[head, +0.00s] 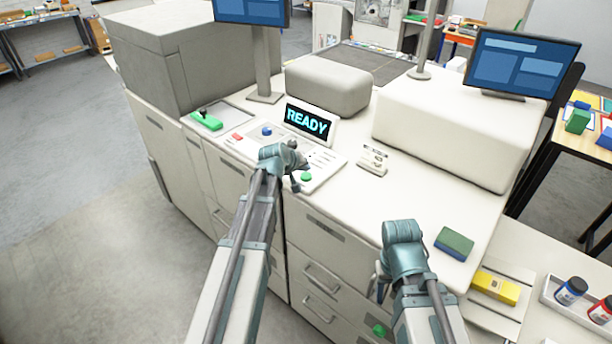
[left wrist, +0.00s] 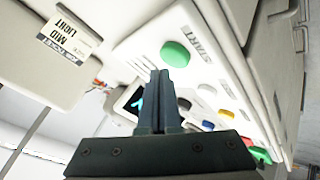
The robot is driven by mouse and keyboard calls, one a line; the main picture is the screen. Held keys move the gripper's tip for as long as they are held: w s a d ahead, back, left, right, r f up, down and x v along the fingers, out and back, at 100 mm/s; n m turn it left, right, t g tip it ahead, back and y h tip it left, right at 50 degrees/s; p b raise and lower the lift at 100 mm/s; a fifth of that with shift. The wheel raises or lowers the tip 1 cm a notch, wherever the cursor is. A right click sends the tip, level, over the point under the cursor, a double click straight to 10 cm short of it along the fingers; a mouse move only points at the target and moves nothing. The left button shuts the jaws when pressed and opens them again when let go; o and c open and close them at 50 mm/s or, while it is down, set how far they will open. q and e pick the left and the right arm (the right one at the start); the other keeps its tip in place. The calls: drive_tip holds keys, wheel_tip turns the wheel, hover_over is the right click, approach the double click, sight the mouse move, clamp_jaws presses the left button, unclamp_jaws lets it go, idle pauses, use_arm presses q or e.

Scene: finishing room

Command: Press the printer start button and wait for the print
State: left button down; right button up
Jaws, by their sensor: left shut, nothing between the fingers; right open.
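The printer's control panel (head: 325,170) is a light strip on the white machine top. The green start button (head: 306,177) is near its front right end. In the left wrist view the same green button (left wrist: 175,54), with START printed beside it, is just beyond my fingertips. A tilted display (head: 308,122) behind the panel reads READY in cyan. My left gripper (head: 296,187) is shut and empty, just left of the green button; I cannot tell whether it touches. It also shows in the left wrist view (left wrist: 160,73). My right gripper (head: 379,292) is open and empty at the machine's front edge.
A small printed card (head: 373,160) stands right of the panel. A green-topped block (head: 454,243) lies on the machine's front right corner. A yellow item (head: 495,287) and bottles are on the lower right surface. White housings and monitors stand behind.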

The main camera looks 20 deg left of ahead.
sight(305, 178)
idle(0.4)
use_arm(q)
drive_tip(key=shift+f+b, duration=0.4)
drive_tip(key=shift+b, duration=0.05)
drive_tip(key=shift+f+b, duration=0.35)
idle(0.5)
drive_tip(key=shift+r, duration=0.1)
drive_tip(key=shift+r+p, duration=0.7)
drive_tip(key=shift+p, duration=0.1)
wheel_tip(305, 178, up, 5)
drive_tip(key=p, duration=0.5)
idle(4.7)
